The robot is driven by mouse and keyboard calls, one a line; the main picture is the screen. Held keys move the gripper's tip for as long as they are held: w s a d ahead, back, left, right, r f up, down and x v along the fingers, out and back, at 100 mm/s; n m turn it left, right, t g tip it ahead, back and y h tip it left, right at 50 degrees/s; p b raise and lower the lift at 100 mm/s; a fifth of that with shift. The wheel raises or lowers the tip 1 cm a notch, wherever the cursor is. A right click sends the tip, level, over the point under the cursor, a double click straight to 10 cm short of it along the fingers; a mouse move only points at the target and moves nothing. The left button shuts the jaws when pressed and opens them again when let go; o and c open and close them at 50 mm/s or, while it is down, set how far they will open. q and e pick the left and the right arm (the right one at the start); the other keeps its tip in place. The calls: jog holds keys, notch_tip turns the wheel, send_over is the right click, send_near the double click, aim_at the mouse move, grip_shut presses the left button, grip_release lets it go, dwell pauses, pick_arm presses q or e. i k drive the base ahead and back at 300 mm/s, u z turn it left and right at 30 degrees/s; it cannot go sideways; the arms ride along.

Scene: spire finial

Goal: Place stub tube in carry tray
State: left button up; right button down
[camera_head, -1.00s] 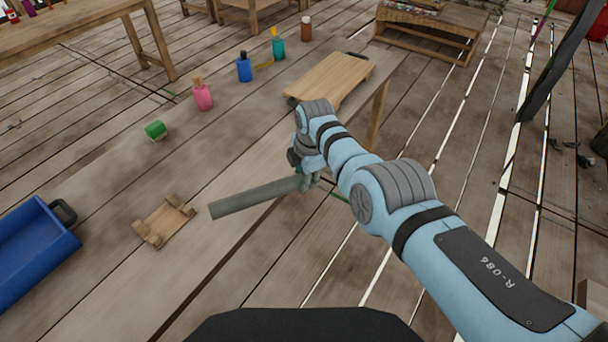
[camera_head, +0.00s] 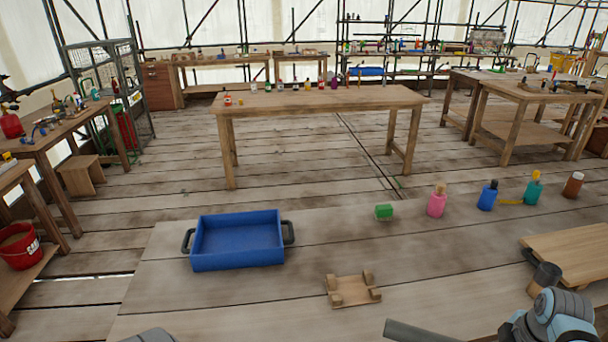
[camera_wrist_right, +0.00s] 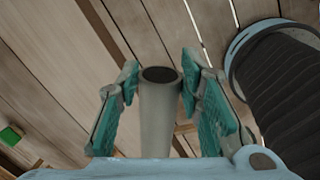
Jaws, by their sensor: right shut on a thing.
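The stub tube is a plain grey hollow cylinder (camera_head: 418,333). In the head view one end shows at the bottom edge, and the rest is cut off. In the right wrist view the tube (camera_wrist_right: 160,122) stands between the teal finger pads of my right gripper (camera_wrist_right: 160,90), with its dark open end showing. My right gripper is shut on it. The blue carry tray (camera_head: 240,263) has dark side handles and lies empty on the bench, left of the tube and apart from it. My left gripper is not in view.
A small wooden cradle (camera_head: 352,290) sits between tray and tube. A green object (camera_head: 384,212), a pink bottle (camera_head: 437,204), a blue bottle (camera_head: 487,198) and others line the bench's far edge. A wooden board (camera_head: 575,252) lies at right. The bench between tray and cradle is clear.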

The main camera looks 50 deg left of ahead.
aim_at(234, 245)
jog(key=k, duration=1.45)
jog(key=u, duration=2.85)
jog(key=i, duration=3.7)
jog(key=z, duration=3.1)
jog(key=i, duration=0.95)
jog(key=z, duration=0.05)
